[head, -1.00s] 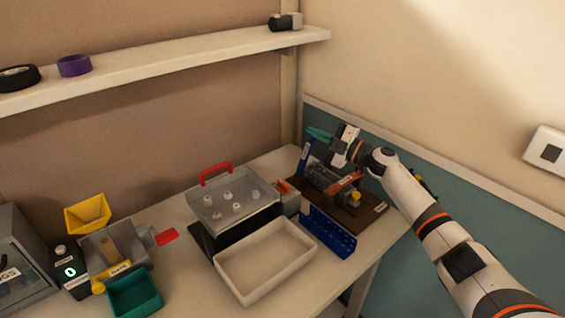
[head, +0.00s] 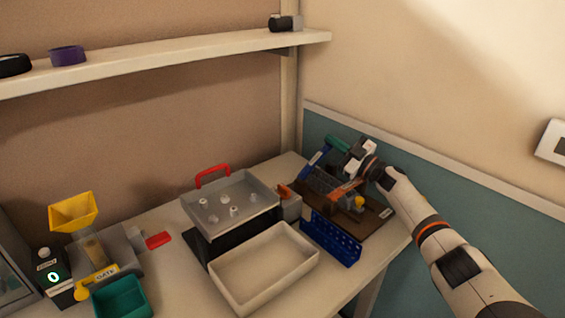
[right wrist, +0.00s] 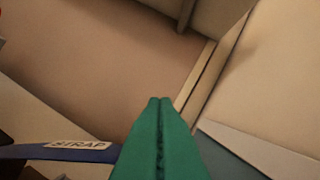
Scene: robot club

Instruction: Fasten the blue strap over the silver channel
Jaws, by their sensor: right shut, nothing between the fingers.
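The blue strap (head: 317,158) stands up at the far left end of the brown board (head: 376,217). In the right wrist view the blue strap (right wrist: 28,152) carries a tag reading STRAP and passes close by the fingers on the left. A dark grey channel-like piece (head: 322,181), perhaps the silver channel, lies on the board, partly hidden by my arm and an orange band (head: 347,189). My right gripper (head: 337,144) has green fingers, shut and empty, above the board's far end beside the strap. The fingers also show in the right wrist view (right wrist: 160,102). My left gripper is out of view.
A blue perforated beam (head: 331,239) stands in front of the board. An empty cream tray (head: 238,295) and a grey tray with a red handle (head: 265,208) are to the left. The wall is close behind the board. A yellow hopper (head: 73,211) and green bin (head: 120,297) are farther left.

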